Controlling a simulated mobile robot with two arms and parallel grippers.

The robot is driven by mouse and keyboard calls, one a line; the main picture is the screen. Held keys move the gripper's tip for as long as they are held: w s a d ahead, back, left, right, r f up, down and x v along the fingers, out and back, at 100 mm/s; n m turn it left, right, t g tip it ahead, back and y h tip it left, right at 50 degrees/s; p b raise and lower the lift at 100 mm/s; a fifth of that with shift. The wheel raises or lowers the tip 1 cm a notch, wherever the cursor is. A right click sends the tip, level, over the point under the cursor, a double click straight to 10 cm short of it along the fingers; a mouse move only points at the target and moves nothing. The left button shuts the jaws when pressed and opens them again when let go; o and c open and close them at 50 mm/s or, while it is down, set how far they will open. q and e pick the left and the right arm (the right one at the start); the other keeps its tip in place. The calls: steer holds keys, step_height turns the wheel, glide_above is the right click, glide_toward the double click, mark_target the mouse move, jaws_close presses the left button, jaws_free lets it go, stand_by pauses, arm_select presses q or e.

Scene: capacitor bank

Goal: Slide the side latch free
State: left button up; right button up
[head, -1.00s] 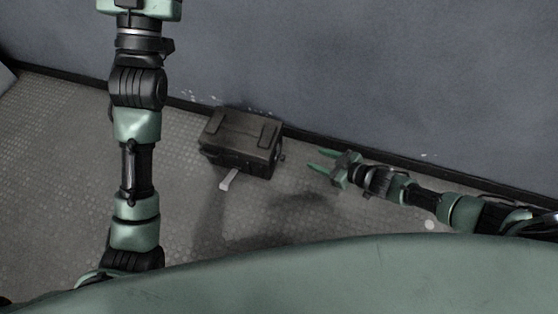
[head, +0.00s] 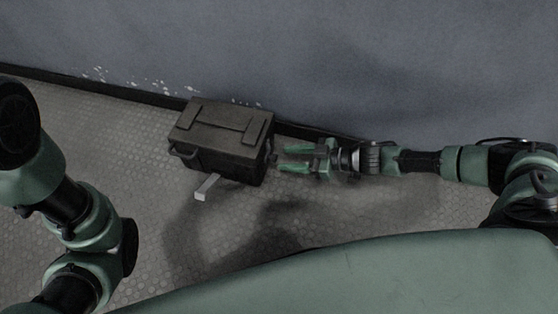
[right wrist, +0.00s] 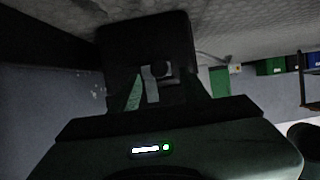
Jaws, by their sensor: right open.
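The dark capacitor box (head: 221,125) stands on the floor against the wall. It fills the upper middle of the right wrist view (right wrist: 145,40). A small latch (head: 271,158) sits on its right side. In the right wrist view a grey latch piece with a knob (right wrist: 160,71) shows on the near face. My right gripper (head: 281,160) is open, its green fingers pointing left at that side. In the right wrist view the latch appears between the fingers; I cannot tell if they touch it. My left gripper is out of view; only its arm shows.
A pale grey bar (head: 206,187) sticks out from the box's front, low down. The wall (head: 400,70) runs close behind the box and right arm. The tiled floor (head: 150,215) is clear in front. Green and blue containers (right wrist: 272,66) show far off in the right wrist view.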

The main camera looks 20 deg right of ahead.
steer(key=b+x, duration=0.1)
steer(key=x, duration=0.2)
steer(key=shift+w+a+f+b, duration=0.15)
steer(key=shift+a+b, duration=0.1)
steer(key=shift+b, duration=0.05)
jaws_close()
stand_by(1.2)
